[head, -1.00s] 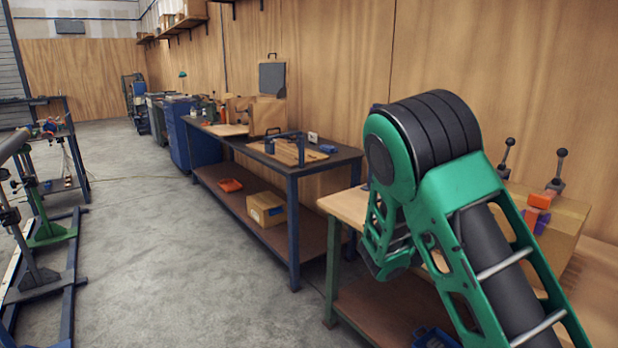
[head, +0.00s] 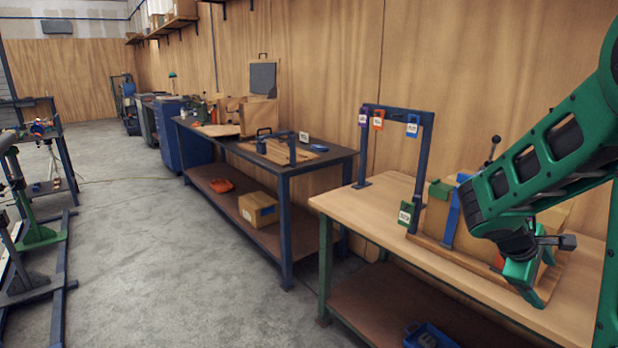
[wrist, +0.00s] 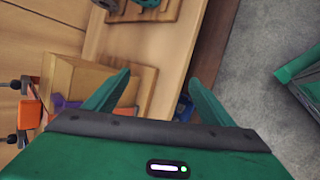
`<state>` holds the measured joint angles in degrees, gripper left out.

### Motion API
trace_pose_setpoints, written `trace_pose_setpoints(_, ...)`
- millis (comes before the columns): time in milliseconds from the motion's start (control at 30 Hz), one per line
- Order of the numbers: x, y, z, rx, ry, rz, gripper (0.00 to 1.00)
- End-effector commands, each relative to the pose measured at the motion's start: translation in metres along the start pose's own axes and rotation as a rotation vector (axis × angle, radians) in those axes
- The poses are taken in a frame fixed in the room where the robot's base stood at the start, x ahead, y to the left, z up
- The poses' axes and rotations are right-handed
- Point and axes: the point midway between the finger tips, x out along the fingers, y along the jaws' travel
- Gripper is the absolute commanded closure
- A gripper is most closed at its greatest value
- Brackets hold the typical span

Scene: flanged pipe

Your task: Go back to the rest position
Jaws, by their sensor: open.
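My green gripper (head: 532,272) hangs low at the right of the head view, over the front part of the wooden-topped bench (head: 352,208). In the wrist view its two green fingers (wrist: 160,88) stand wide apart with nothing between them. My arm comes in from the right edge and hides part of a wooden box (head: 437,215) on the bench. In the wrist view the box (wrist: 85,78) shows to the left of the fingers, with black-handled clamps and orange and purple pieces beside it. I cannot tell the exact gap between the gripper and the bench top.
A blue frame (head: 428,150) with purple, orange and blue tags stands on the bench, left of my gripper. A green tag (head: 405,214) is at its foot. A dark-topped workbench (head: 338,156) stands farther left. A blue bin (head: 430,337) sits below. The grey floor (head: 160,260) is open.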

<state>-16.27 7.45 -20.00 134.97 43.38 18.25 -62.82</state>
Motion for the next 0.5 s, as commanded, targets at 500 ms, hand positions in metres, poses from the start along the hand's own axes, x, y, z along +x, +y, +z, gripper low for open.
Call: trace_pose_setpoints(500, -0.082, -0.142, 0.101, 0.904, -0.003, -0.643, 0.24)
